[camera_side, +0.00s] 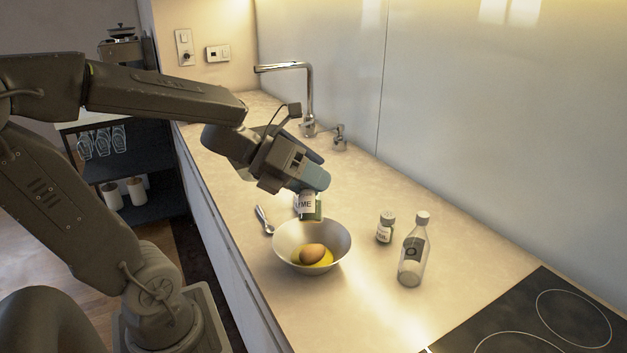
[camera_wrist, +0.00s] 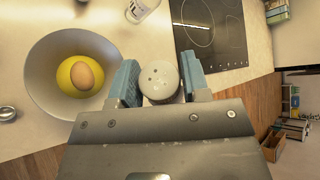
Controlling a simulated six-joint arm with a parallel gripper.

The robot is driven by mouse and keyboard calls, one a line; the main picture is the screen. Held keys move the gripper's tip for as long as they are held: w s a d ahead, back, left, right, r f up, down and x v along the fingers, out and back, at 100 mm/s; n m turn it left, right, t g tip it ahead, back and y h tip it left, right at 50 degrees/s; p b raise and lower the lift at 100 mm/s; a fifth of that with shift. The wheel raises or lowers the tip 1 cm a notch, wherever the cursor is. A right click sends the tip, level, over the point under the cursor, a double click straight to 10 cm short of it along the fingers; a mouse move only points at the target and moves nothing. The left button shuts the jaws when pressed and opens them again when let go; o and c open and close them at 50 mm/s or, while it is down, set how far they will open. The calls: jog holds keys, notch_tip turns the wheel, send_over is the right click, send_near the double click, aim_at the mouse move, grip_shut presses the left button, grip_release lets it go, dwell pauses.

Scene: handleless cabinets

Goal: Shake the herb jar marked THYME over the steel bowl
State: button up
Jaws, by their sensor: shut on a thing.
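My gripper (camera_side: 311,190) is shut on a small jar with green contents (camera_side: 310,208). The end of its label reads "YME"; the rest is hidden. In the wrist view, its white lid with small holes (camera_wrist: 160,80) sits between the blue fingers (camera_wrist: 158,84). The steel bowl (camera_side: 284,247) stands on the counter and holds a brown egg (camera_side: 313,251) on something yellow. In the side view the jar appears just above the bowl's far rim. In the wrist view the bowl (camera_wrist: 42,70) is left of the jar. The lettering looks nearly upright; exact tilt is unclear.
Another herb jar (camera_side: 385,229), its label partly legible, and a clear labelled bottle (camera_side: 412,255) stand right of the bowl. A small metal utensil (camera_side: 264,220) lies left of it. The hob (camera_side: 545,320) is at front right; a tap (camera_side: 308,95) stands behind.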

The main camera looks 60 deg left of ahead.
jog(key=shift+r+n+g+h, duration=0.1)
jog(key=shift+n+g+h, duration=0.4)
jog(key=shift+n+h, duration=0.5)
jog(key=shift+w+a+n+h, duration=0.1)
jog(key=shift+n+h, duration=0.3)
jog(key=shift+n, duration=0.1)
jog(key=w+a+f+n+h, duration=0.2)
jog(key=a+f+n+h, duration=0.2)
jog(key=n+h, duration=0.1)
jog(key=shift+w+n, duration=0.15)
jog(key=shift+n, duration=0.65)
notch_tip(320, 180, up, 2)
jog(key=shift+r, duration=0.2)
